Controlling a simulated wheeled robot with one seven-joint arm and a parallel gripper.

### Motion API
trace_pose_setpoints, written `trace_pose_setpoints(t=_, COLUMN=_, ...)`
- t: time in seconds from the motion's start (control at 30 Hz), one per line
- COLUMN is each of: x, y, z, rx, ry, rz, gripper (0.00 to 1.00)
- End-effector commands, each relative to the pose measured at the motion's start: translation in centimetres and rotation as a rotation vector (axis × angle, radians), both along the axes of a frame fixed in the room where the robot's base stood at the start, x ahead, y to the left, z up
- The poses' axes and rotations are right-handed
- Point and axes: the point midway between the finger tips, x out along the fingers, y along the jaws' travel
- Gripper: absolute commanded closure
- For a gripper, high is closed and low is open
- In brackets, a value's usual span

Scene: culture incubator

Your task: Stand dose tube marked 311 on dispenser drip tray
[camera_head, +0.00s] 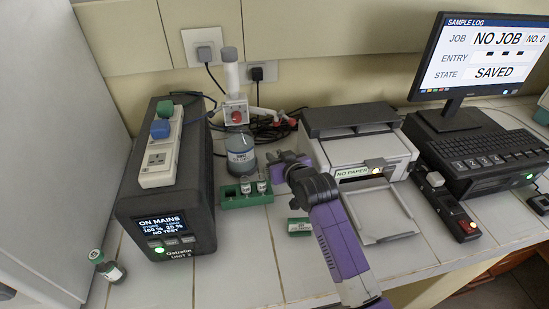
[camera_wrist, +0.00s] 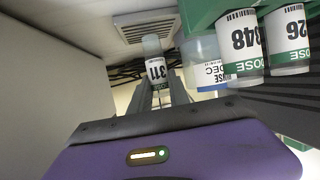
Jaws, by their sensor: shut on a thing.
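My gripper (camera_wrist: 160,98) is shut on the dose tube marked 311 (camera_wrist: 156,70), a clear tube with a white label, seen between the fingertips in the wrist view. In the head view my gripper (camera_head: 283,164) is above the counter, right of the green tube rack (camera_head: 258,201); the held tube cannot be made out there. The dispenser (camera_head: 237,112), a white head with a red knob, sits on a large labelled bottle (camera_head: 240,155) behind the rack. Part of a similar blue-labelled bottle (camera_wrist: 205,68) shows in the wrist view. I cannot clearly make out the drip tray.
The rack holds tubes, including those marked 348 (camera_wrist: 240,45) and 26 (camera_wrist: 287,40). A green-capped tube (camera_head: 106,266) is at the front left, a green labelled item (camera_head: 299,226) front centre. A power unit (camera_head: 165,200) stands left, a printer (camera_head: 360,150) right. Cables lie behind.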

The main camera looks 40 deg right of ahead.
Motion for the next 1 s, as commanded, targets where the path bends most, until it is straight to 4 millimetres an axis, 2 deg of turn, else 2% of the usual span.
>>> trace_pose_setpoints(t=0.27, x=0.0, y=0.0, z=-0.3, rx=0.0, ry=-0.001, rz=0.0, gripper=1.0)
trace_pose_setpoints(t=0.3, x=0.1, y=0.0, z=-0.2, rx=0.0, ry=-0.001, rz=0.0, gripper=0.74)
trace_pose_setpoints(t=0.4, x=0.0, y=0.0, z=-0.2, rx=0.0, ry=0.0, rz=0.0, gripper=0.56)
trace_pose_setpoints(t=0.8, x=0.0, y=0.0, z=0.4, rx=0.0, ry=-0.001, rz=0.0, gripper=0.56)
trace_pose_setpoints(t=1.0, x=-2.5, y=1.1, z=1.2, rx=0.0, ry=-0.001, rz=0.0, gripper=0.56)
